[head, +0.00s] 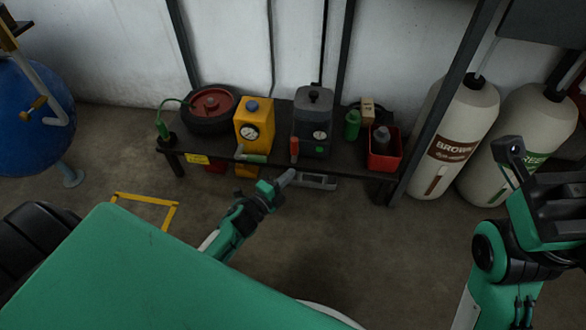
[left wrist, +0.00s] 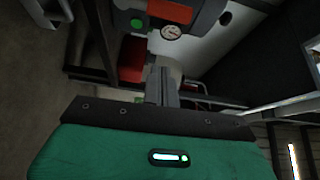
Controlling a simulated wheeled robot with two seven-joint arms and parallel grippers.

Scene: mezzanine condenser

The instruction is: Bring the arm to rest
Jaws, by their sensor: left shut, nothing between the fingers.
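My left gripper (head: 286,178) reaches out in front of the low dark bench, near the bench's front edge in the picture. It is shut and empty; its closed fingers (left wrist: 163,86) also show in the left wrist view. My right arm (head: 500,245) stands folded at the right edge of the head view. Its dark end part is seen at an angle where the jaws cannot be made out.
The bench (head: 220,165) carries a red-hubbed wheel (head: 211,103), a yellow gauge unit (head: 254,125), a dark grey unit (head: 313,120) and a red bin (head: 384,150). Large cylinders (head: 455,135) stand right. A yellow floor frame (head: 147,199) lies left; the floor between is clear.

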